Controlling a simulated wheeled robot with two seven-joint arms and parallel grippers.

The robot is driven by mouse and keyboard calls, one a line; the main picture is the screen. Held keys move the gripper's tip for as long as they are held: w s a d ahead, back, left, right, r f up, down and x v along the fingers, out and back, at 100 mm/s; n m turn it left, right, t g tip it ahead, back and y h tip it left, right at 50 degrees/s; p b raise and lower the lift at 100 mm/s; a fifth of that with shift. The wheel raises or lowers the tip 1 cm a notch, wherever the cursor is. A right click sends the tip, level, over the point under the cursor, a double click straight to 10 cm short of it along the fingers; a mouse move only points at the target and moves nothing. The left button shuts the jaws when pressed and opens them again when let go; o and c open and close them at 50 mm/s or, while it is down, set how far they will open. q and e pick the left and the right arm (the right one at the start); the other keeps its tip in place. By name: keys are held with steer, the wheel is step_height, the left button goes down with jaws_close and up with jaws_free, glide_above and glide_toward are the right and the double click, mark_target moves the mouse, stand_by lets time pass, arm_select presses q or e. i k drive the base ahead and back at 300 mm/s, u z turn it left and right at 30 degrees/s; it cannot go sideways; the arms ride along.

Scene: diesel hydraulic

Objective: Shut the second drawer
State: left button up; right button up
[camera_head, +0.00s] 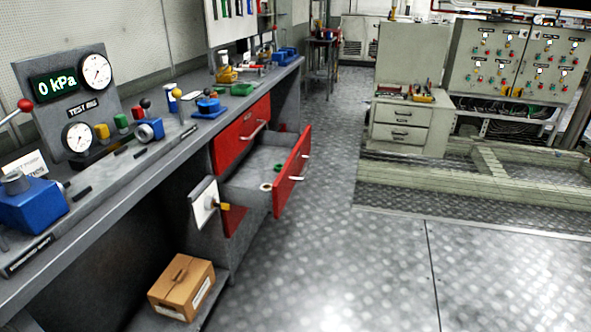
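The second drawer (291,177) is a red-fronted drawer with a grey inside, under the long workbench. It stands pulled out to the right, with a pale handle on its front. A small green thing and a cream ring lie inside it. Above it, the top red drawer (239,136) with its pale handle looks shut. A red front below the open drawer is mostly hidden. Neither of my grippers shows in the head view.
The grey workbench (130,183) runs along the left with gauges and tools on it. A white plate with a yellow-tipped knob (206,203) is beside the drawer. A cardboard box (182,286) sits low below. Metal floor (340,270) to the right is clear.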

mark_target(239, 185)
steer(key=u, duration=0.25)
steer(key=k, duration=0.35)
steer(key=z, duration=0.8)
steer(key=i, duration=2.15)
steer(key=u, duration=1.65)
steer(key=i, duration=0.8)
steer(key=u, duration=0.05)
